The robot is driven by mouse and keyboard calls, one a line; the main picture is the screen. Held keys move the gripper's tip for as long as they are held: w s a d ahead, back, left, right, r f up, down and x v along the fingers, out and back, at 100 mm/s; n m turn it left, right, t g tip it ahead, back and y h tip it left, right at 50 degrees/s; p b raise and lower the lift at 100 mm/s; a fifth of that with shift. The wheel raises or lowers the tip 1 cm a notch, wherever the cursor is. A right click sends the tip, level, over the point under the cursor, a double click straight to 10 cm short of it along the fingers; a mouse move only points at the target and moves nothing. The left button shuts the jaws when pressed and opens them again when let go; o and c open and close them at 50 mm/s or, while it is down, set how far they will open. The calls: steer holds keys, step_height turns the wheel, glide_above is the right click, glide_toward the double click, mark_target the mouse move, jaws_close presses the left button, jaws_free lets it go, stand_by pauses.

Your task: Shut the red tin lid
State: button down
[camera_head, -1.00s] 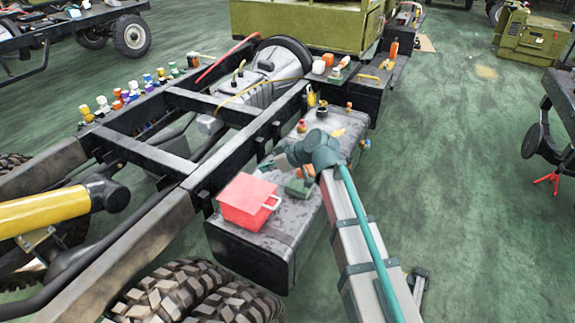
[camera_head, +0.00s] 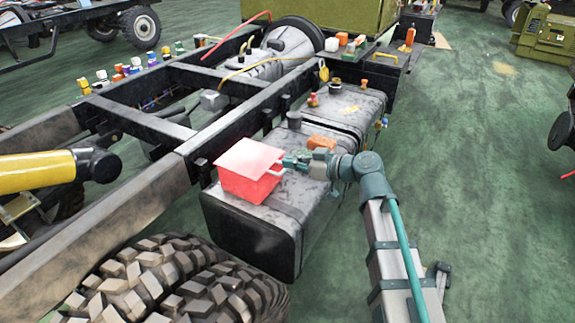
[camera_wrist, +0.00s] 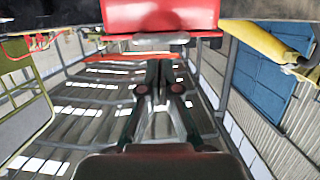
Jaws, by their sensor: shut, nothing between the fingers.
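The red tin (camera_head: 245,186) sits on the grey tank top in the head view, with its lid (camera_head: 248,157) over it. The lid looks slightly tilted; I cannot tell whether it is fully down. A pale handle (camera_head: 272,172) is on the tin's right side. My gripper (camera_head: 288,161) is at the tin's right side, close to the lid's edge and handle; contact is unclear. In the wrist view the tin's red underside or wall (camera_wrist: 160,14) and pale handle (camera_wrist: 150,39) lie just beyond my gripper's fingertips (camera_wrist: 160,66). The fingers are shut and empty.
An orange block (camera_head: 321,142) lies on the tank (camera_head: 325,178) just behind my gripper. The dark chassis rail (camera_head: 225,140) runs along the tin's left. A big tyre (camera_head: 170,285) is in front.

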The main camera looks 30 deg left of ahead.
steer(key=shift+d+f+b, duration=0.15)
steer(key=shift+f+b, duration=0.7)
steer(key=shift+f, duration=0.3)
steer(key=shift+s+d+f, duration=0.1)
steer(key=shift+s+f, duration=0.05)
